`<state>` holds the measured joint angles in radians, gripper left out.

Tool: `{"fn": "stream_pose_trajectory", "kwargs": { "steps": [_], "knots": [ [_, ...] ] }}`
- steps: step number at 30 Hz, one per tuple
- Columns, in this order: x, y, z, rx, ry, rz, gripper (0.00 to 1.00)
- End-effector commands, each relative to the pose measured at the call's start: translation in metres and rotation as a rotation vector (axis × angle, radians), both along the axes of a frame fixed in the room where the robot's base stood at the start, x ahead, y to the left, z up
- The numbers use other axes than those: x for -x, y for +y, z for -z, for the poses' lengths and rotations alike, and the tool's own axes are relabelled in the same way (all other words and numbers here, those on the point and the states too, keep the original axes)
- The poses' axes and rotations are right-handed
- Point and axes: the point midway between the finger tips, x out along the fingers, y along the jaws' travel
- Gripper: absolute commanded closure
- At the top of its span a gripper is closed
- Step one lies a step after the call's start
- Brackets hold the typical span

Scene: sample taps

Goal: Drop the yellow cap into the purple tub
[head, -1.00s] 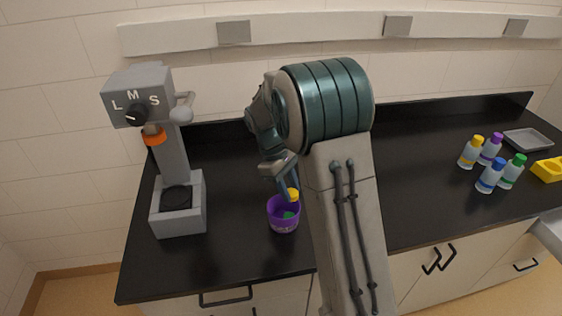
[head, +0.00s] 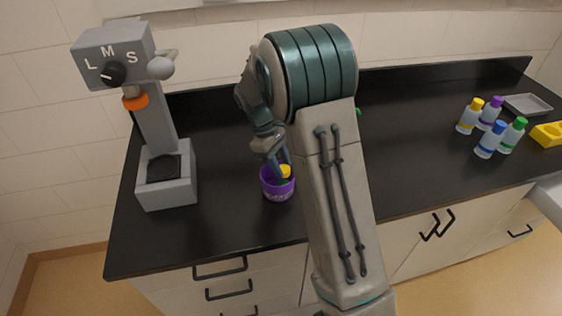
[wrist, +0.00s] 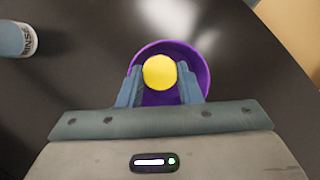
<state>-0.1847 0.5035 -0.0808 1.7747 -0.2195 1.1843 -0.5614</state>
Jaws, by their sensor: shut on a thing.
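The yellow cap (head: 285,171) is held between the fingertips of my gripper (wrist: 160,80). It also shows as a round yellow disc in the wrist view (wrist: 160,72). The purple tub (head: 278,190) stands upright on the black counter, left of my arm. In the wrist view the cap overlaps the tub's opening, and the tub's rim (wrist: 207,72) shows around it. In the head view the cap is at the height of the tub's rim or slightly above.
A grey tap machine (head: 165,180) with an L-M-S dial and orange ring stands to the left. Several capped bottles (head: 487,140), a grey tray (head: 528,104) and a yellow holder (head: 548,134) are at the right. A labelled bottle (wrist: 18,38) shows in the wrist view.

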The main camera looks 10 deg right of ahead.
Motion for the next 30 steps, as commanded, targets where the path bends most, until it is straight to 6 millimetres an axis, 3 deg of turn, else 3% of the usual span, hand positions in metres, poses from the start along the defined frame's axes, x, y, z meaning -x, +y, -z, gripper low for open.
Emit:
{"fn": "stream_pose_trajectory", "kwargs": {
  "steps": [4, 5, 7, 16, 20, 30],
  "knots": [
    [0.000, 0.000, -0.001, 0.000, 0.000, 0.000, 0.89],
    [0.000, 0.000, -0.001, 0.000, 0.000, 0.000, 0.60],
    [0.000, 0.000, -0.001, 0.000, 0.000, 0.000, 0.43],
    [-0.001, 0.001, -0.002, 0.000, -0.001, 0.000, 0.43],
    [-0.004, 0.004, -0.012, -0.001, -0.003, -0.001, 0.43],
    [-0.025, 0.024, -0.081, -0.002, -0.006, -0.001, 0.43]
  ]
}}
